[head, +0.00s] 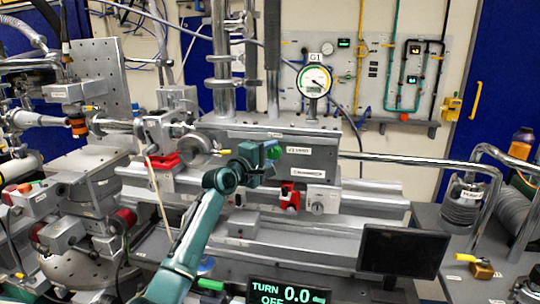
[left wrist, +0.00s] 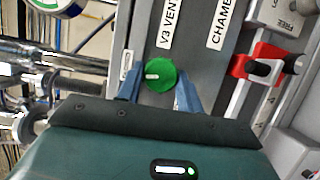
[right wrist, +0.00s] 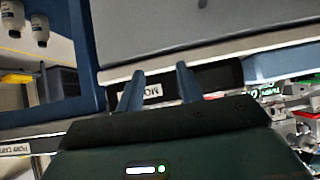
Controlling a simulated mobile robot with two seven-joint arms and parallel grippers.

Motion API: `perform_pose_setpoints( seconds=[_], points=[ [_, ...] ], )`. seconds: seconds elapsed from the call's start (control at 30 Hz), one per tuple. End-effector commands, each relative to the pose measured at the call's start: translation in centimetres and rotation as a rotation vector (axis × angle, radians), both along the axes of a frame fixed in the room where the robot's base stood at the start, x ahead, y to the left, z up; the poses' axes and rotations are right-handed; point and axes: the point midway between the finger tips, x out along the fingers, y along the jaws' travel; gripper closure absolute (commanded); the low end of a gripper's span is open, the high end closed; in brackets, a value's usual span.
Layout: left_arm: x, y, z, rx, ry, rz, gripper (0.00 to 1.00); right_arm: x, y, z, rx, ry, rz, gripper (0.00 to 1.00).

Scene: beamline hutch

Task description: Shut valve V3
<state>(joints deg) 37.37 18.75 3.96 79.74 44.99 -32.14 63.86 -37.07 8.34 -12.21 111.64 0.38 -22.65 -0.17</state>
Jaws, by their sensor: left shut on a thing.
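The green knob of valve V3 (left wrist: 160,75) sits on a grey panel beside a label reading "V3 VENT" (left wrist: 172,28). A white mark on the knob points left in the left wrist view. My left gripper (left wrist: 158,90) is shut on the knob, one blue finger on each side. In the head view my left gripper (head: 268,153) reaches the front of the grey chamber, and part of the green knob (head: 274,152) shows beside its fingers. My right gripper (right wrist: 158,88) shows only in its own wrist view, with its fingers apart and nothing between them.
A readout (head: 290,293) shows "TURN 0.0 deg" and "OFF". A round gauge (head: 315,81) labelled G1 stands above the chamber. A red fitting (head: 289,194) sits low and right of the knob. A dark monitor (head: 403,250) stands at the front right.

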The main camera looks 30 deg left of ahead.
Motion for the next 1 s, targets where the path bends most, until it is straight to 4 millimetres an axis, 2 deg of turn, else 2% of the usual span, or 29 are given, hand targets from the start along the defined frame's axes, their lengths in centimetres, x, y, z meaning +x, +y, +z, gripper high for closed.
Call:
perform_pose_setpoints(
  seconds=[0.4,0.97,1.0],
  points=[
    [0.00,-0.06,0.01,0.192,0.053,-0.001,0.87,-0.04,0.03,0.01,0.001,0.000,0.001,0.64],
    [0.01,-0.10,-0.02,0.221,0.061,-0.002,0.86,-0.05,0.02,0.02,0.001,0.000,-0.001,0.64],
    [0.01,-0.10,-0.02,0.221,0.061,-0.002,0.62,-0.05,0.02,0.02,0.001,0.000,-0.001,0.64]
  ],
)
